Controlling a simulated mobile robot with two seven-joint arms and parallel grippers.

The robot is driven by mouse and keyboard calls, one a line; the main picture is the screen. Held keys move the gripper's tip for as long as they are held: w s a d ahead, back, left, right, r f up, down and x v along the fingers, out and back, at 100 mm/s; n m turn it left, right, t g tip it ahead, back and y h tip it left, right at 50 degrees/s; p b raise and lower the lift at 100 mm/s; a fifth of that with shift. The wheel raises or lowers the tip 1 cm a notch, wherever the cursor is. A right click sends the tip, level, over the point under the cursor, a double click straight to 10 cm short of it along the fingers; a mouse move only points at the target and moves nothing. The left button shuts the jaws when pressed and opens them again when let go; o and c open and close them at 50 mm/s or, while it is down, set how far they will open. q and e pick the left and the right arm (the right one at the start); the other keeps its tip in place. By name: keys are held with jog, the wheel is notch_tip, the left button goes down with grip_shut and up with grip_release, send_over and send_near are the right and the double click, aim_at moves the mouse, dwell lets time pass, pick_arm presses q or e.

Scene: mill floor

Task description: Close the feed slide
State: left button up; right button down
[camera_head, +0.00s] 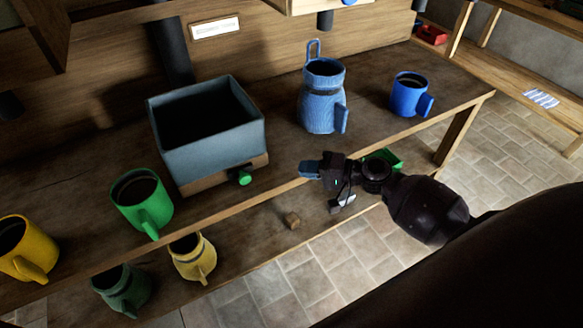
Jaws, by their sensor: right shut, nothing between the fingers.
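A grey-blue open-topped bin (212,150) stands on the upper wooden shelf, left of the middle. A wooden piece with a green knob (244,177) shows low at its front right; it looks like the feed slide, but I cannot tell how far it is out. My right gripper (309,169) is at the shelf's front edge, to the right of the knob and apart from it. Its fingers point left and are shut on nothing. My left gripper is out of view.
A green mug (141,197) and a yellow mug (22,247) stand left of the bin. A blue jug (321,100) and a blue mug (408,95) stand right.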

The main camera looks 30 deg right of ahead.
send_near(243, 172)
jog(key=w, duration=0.3)
jog(key=shift+w+d+r+p, duration=0.25)
jog(key=shift+w+p, duration=0.1)
jog(key=shift+p, duration=0.05)
jog(key=a, duration=0.3)
jog(key=shift+f+p, duration=0.35)
jog(key=shift+f, duration=0.05)
jog(key=shift+a+f, duration=0.2)
jog(key=shift+a, duration=0.25)
jog(key=shift+s, duration=0.1)
jog(key=a, duration=0.7)
jog(key=shift+s+a+p, duration=0.1)
jog(key=shift+a+p, duration=0.25)
jog(key=shift+p, duration=0.05)
jog(key=shift+a, duration=0.4)
jog(key=shift+s, duration=0.1)
jog(key=shift+a, duration=0.1)
